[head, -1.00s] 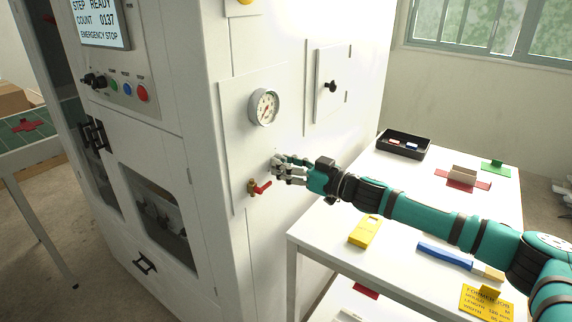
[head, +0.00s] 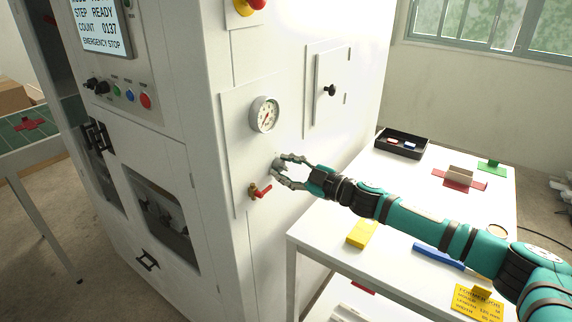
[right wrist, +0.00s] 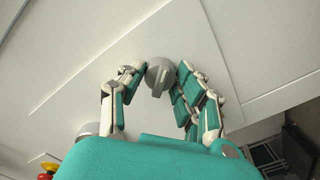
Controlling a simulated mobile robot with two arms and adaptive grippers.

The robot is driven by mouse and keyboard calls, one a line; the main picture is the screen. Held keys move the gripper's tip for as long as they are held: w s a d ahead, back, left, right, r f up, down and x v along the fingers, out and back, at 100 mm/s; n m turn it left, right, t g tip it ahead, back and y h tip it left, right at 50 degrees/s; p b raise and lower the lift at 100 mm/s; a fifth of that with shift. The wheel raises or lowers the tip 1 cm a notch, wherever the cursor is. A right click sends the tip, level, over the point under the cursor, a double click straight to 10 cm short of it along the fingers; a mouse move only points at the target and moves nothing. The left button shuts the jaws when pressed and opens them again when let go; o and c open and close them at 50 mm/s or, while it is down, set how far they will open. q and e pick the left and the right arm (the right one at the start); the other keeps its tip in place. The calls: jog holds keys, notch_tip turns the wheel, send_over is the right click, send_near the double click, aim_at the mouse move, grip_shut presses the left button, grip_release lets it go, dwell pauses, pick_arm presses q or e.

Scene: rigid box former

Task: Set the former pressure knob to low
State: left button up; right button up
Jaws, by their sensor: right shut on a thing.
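The grey pressure knob (head: 278,164) sits on the white panel of the machine, below the round pressure gauge (head: 264,115) and above the red valve handle (head: 261,190). My right gripper (head: 283,171) is at the panel, its fingers on either side of the knob and shut on it. In the right wrist view the knob (right wrist: 159,75) shows between the fingertips, with a raised grip bar across its face. I cannot read any marks around the knob. The gauge needle's reading is too small to tell. My left gripper is not in view.
A red emergency button (head: 255,4) is higher on the machine. A small door with a black knob (head: 331,90) is right of the gauge. The white table (head: 405,190) stands under my right arm with a black tray (head: 403,143), a yellow block (head: 363,233) and a blue block (head: 438,256).

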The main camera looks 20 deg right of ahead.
jog(key=n, duration=0.3)
jog(key=shift+n, duration=0.4)
jog(key=n, duration=0.3)
jog(key=shift+f+n, duration=0.1)
jog(key=shift+n, duration=0.2)
jog(key=n, duration=0.3)
jog(key=shift+a+n, duration=0.1)
jog(key=shift+n, duration=0.3)
jog(key=n, duration=0.3)
jog(key=shift+n+b, duration=0.3)
jog(key=n+b, duration=0.1)
jog(key=n, duration=0.2)
jog(key=shift+s+f+n, duration=0.1)
jog(key=shift+n, duration=0.2)
jog(key=n+b, duration=0.1)
jog(key=n, duration=0.2)
jog(key=shift+n, duration=0.3)
jog(key=n+b, duration=0.2)
jog(key=n, duration=0.3)
jog(key=shift+n, duration=0.7)
